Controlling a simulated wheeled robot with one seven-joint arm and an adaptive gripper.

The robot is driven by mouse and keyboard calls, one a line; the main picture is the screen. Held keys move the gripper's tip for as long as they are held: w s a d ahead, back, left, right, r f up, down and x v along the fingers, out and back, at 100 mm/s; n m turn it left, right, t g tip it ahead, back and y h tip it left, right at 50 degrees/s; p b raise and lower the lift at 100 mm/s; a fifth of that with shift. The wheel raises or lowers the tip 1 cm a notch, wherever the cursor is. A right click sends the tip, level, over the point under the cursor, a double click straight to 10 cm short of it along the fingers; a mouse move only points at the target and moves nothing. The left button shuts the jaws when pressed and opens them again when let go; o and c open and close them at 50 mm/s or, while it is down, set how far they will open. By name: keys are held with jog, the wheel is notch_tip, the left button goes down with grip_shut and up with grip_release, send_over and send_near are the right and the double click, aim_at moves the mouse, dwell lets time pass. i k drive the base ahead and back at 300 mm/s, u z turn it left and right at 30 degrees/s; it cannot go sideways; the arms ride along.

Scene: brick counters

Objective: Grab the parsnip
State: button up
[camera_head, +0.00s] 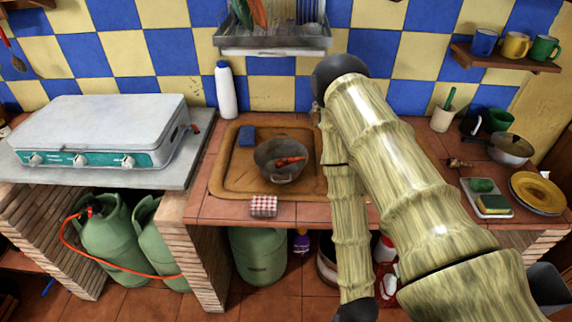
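An orange-red, elongated thing (290,161) lies in a dark pot (268,155) in the sink area; it may be the parsnip, but I cannot tell for certain. A small brown object (458,163) on the right counter is too small to identify. My bamboo-patterned arm rises from the bottom right, bends near the tiled wall and comes down in front of the counter. My gripper's fingers do not show, so I cannot see whether they are open or shut. My arm hides part of the counter right of the pot.
A white stove (102,128) stands left. A white bottle (226,90) stands behind the sink basin (222,180). A dish rack (273,40) hangs above. Yellow plates (538,192) and a lidded pot (510,150) are right.

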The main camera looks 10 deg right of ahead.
aim_at(452, 162)
jog(key=z, duration=1.65)
jog(key=k, duration=1.25)
jog(key=u, duration=1)
jog(key=i, duration=1.5)
jog(key=z, duration=0.65)
